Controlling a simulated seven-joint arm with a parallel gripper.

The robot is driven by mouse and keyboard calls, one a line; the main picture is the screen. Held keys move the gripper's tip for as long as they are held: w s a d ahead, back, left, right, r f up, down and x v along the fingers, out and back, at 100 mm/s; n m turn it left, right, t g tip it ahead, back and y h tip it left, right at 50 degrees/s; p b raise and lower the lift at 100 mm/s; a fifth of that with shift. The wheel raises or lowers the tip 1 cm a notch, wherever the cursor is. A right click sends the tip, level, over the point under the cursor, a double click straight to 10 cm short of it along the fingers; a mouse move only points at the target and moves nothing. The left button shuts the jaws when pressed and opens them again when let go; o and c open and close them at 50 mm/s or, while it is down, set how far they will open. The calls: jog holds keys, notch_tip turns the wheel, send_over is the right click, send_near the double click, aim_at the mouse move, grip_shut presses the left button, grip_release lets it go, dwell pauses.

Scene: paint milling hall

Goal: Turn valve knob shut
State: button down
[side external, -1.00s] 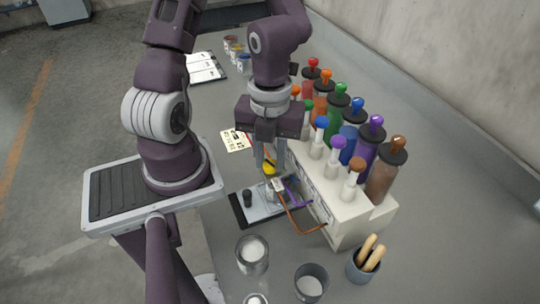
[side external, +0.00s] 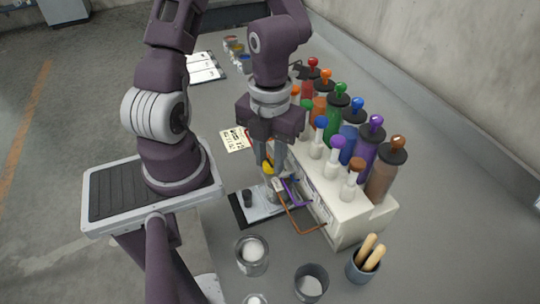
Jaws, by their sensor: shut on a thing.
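My gripper (side external: 267,168) points down at the front of the white dispenser block (side external: 345,225). Its fingers are shut on a small yellow knob (side external: 268,166), which shows between the fingertips and is partly hidden by them. Below it, small parts with an orange tube (side external: 294,226) and a purple tube (side external: 296,196) run to the block. Along the block's top stand white posts with coloured knobs, among them brown (side external: 356,165), purple (side external: 338,142), blue (side external: 321,123) and green (side external: 306,104). How far the yellow knob is turned cannot be told.
Coloured bottles (side external: 367,143) with round tops line the block's back. A flat plate (side external: 252,209) with a black post lies below my gripper. A glass jar (side external: 251,256), a grey cup (side external: 311,284) and a cup of wooden handles (side external: 365,262) stand in front. A label card (side external: 236,140) lies behind left.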

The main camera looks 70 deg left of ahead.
aim_at(270, 163)
jog(key=c, duration=1.1)
grip_release()
jog(key=shift+c, duration=0.2)
notch_tip(270, 163, up, 7)
jog(key=shift+r, duration=0.1)
